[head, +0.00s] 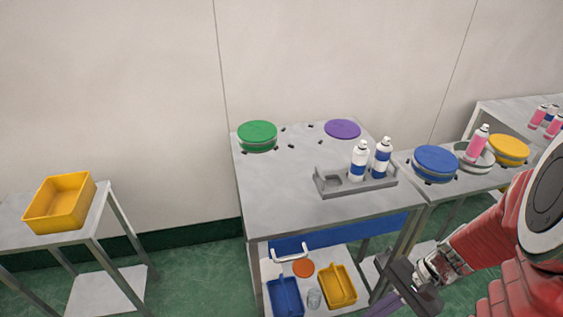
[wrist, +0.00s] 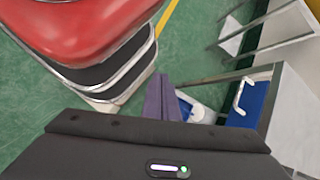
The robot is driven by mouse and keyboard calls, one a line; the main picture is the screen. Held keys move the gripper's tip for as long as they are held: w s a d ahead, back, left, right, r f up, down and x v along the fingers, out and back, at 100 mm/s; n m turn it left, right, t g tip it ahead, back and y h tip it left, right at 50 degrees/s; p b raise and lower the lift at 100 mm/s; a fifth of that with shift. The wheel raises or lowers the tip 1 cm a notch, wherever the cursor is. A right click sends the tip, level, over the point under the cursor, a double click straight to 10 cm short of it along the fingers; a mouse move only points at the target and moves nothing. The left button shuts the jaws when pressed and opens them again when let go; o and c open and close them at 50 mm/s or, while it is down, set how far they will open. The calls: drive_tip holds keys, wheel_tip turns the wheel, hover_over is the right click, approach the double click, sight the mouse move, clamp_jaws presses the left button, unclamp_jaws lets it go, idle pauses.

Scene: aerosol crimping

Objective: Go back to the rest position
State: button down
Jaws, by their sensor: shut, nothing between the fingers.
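My gripper (head: 400,301) is at the lower right of the head view, low in front of the right end of the table and apart from it. In the wrist view its purple fingers (wrist: 163,97) are together with nothing between them, pointing down past the table's side. My red arm reaches in from the right edge of the head view. No object is held.
The grey table (head: 290,205) holds a tray (head: 328,184) with two blue-white cans (head: 359,160), a green disc (head: 257,133) and a purple disc (head: 342,128). A pink can (head: 477,143) stands on the right table. A yellow bin (head: 60,203) is at left. Green floor lies between tables.

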wheel_tip(320, 180, up, 11)
drive_tip(key=w+d+n+t+h, duration=0.2)
drive_tip(key=n+t+h, duration=0.1)
drive_tip(key=n+h, duration=0.35)
drive_tip(key=a+r+n+t, duration=0.4)
drive_tip(key=a+r, duration=0.3)
drive_tip(key=r, duration=0.3)
drive_tip(key=shift+r, duration=0.4)
idle(0.4)
